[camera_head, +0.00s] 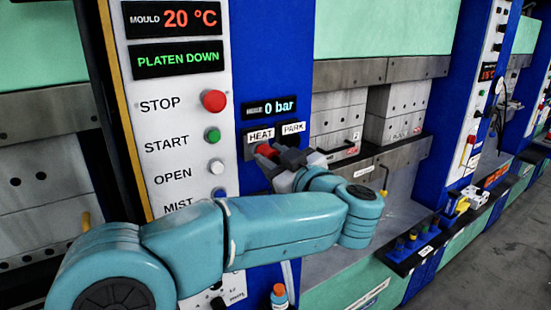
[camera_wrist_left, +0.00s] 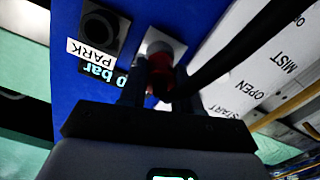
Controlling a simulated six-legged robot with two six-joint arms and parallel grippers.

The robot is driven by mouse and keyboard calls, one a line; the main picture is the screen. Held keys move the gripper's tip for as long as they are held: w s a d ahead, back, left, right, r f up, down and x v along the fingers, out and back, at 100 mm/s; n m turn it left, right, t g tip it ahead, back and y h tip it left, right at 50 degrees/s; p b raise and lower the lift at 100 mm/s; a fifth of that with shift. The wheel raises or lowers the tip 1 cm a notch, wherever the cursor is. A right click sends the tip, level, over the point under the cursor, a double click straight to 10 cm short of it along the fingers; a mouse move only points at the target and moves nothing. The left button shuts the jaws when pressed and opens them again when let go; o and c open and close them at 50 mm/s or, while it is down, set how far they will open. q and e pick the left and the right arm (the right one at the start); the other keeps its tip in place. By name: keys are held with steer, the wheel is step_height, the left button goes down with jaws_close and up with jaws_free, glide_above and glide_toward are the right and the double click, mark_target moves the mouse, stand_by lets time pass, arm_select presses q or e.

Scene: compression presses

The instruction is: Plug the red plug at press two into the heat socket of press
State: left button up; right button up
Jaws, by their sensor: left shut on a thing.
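The red plug (camera_head: 265,150) is at the socket under the HEAT label (camera_head: 260,136) on the blue press column. My left gripper (camera_head: 279,161) is shut on the plug and partly hides it. In the left wrist view the red plug (camera_wrist_left: 160,76) is between the fingers of my gripper (camera_wrist_left: 159,98), its front against the light square face of the heat socket (camera_wrist_left: 161,46). I cannot tell how deep it sits. The dark park socket (camera_wrist_left: 101,28) beside it looks empty. My right gripper is not in view.
The white control panel (camera_head: 180,120) with STOP, START, OPEN and MIST buttons stands left of the socket. A pressure display (camera_head: 270,107) is above it. A thick dark band (camera_wrist_left: 232,45) crosses the left wrist view near the plug. Metal mould blocks (camera_head: 338,125) are to the right.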

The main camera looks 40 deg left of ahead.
arm_select(q)
steer(key=shift+w+a+r, duration=0.1)
steer(key=shift+w+a, duration=0.05)
steer(key=shift+a, duration=0.2)
steer(key=o, duration=1)
steer(key=shift+c, duration=0.2)
steer(key=shift+o, duration=0.9)
steer(key=shift+a, duration=0.15)
steer(key=b+v, duration=0.3)
steer(key=v, duration=1.3)
